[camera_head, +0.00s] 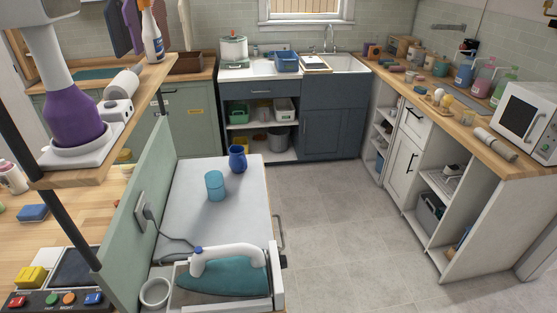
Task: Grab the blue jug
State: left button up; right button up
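The blue jug (237,160) stands upright near the far end of a white-topped counter (190,215), left of the middle of the head view. It is dark blue, with a handle on its side. A teal cylindrical cup (214,186) stands in front of it and a little to the left, apart from it. Neither my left gripper nor my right gripper shows in the view.
A teal and white iron (228,272) with a cord lies at the counter's near end. A green panel (148,205) with a socket borders its left side. Open grey floor (340,220) lies to the right. A wooden-topped counter (462,128) with bottles and a microwave runs along the right.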

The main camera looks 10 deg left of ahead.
aim_at(238, 162)
jog(key=i+l+z, duration=0.25)
jog(key=l+z, duration=0.25)
jog(key=i+l+z, duration=0.45)
jog(key=i+l+u, duration=0.3)
jog(key=i, duration=0.25)
jog(key=i+l+u, duration=0.3)
jog(key=i, duration=0.2)
jog(key=i+u, duration=0.15)
jog(key=u, duration=0.3)
jog(key=i+u, duration=0.15)
jog(key=u, duration=0.3)
jog(key=i+l+u, duration=0.1)
jog(key=u, duration=0.35)
jog(key=i+l+u, duration=0.15)
jog(key=u, duration=0.3)
jog(key=l+u, duration=0.2)
jog(key=u, duration=0.25)
jog(key=i+l+u, duration=0.15)
jog(key=u, duration=0.3)
jog(key=l+u, duration=0.25)
jog(key=u, duration=0.2)
